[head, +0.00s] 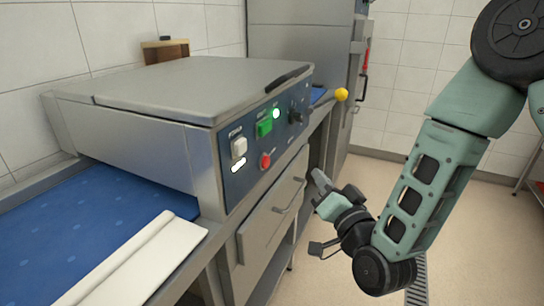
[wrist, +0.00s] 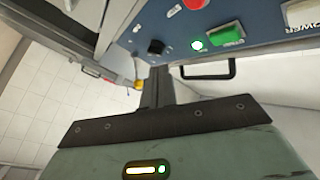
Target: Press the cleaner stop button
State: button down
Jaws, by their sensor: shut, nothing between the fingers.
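The red round stop button (head: 265,160) sits low on the dark blue control panel (head: 252,147) on the machine's front. In the wrist view the same red button (wrist: 195,4) is cut off by the top edge. My gripper (head: 319,178) is shut and empty, in front of the panel, to the right of the red button and a little lower, apart from it. In the wrist view my shut fingers (wrist: 158,88) point toward the machine, and the panel shows upside down. No finger touches a button.
The panel also has a green button (head: 264,127), a lit green lamp (head: 276,113), a white power switch (head: 239,147) and a black knob (head: 296,117). A drawer handle (head: 290,196) juts out below. A blue belt (head: 90,215) carries folded cloth (head: 140,262).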

aim_at(265, 162)
jog(key=w+a+p, duration=0.1)
jog(key=w+a, duration=0.2)
jog(key=a, duration=0.5)
jog(key=shift+a, duration=0.2)
jog(key=shift+a, duration=0.1)
dwell(2.1)
jog(key=shift+w+a, duration=0.1)
jog(key=shift+a, duration=0.2)
jog(key=shift+w+a+b, duration=0.15)
jog(key=shift+a+b, duration=0.3)
jog(key=shift+a, duration=0.05)
dwell(0.7)
jog(key=shift+d, duration=0.1)
jog(key=shift+s+d, duration=0.3)
jog(key=shift+d, duration=0.5)
